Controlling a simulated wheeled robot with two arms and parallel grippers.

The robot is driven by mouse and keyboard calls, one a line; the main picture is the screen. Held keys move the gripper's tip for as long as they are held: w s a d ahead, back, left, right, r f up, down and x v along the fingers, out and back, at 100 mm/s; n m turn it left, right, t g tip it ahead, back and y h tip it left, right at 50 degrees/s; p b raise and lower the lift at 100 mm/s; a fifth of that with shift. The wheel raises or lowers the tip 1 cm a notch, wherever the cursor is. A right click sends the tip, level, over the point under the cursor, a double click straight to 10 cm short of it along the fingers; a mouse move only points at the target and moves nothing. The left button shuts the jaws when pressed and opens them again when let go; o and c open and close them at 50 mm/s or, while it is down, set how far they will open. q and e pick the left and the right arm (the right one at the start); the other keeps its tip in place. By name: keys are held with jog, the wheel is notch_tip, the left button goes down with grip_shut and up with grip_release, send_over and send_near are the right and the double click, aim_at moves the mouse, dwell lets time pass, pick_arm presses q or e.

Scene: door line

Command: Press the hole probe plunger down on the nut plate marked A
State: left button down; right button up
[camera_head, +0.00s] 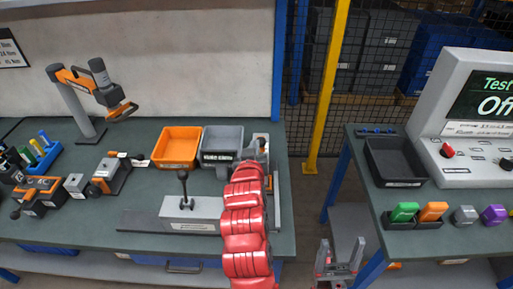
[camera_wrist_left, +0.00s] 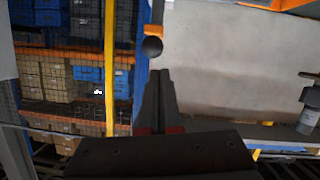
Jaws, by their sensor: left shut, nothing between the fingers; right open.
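My left arm reaches over the right end of the workbench. Its gripper (camera_head: 254,150) is beside a partly hidden fixture with orange and white parts (camera_head: 262,138). In the left wrist view the gripper (camera_wrist_left: 159,73) is shut and empty, and a dark round knob (camera_wrist_left: 152,47) shows just beyond the fingertips, below an orange part (camera_wrist_left: 154,31). I cannot tell whether they touch, or whether this knob is the probe plunger. No plate marked A can be read. My right gripper (camera_head: 338,262) is open and empty, low in the gap between the benches.
A grey block with a black-knobbed lever (camera_head: 190,210) stands left of my left arm. An orange bin (camera_head: 177,147) and a grey bin (camera_head: 222,140) are behind it. The right table holds a black tray (camera_head: 394,163), coloured blocks and a test console (camera_head: 470,120).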

pick_arm(q)
jog(key=p+v, duration=0.5)
jog(key=shift+s+a+r, duration=0.1)
jog(key=shift+s, duration=0.15)
dwell(0.8)
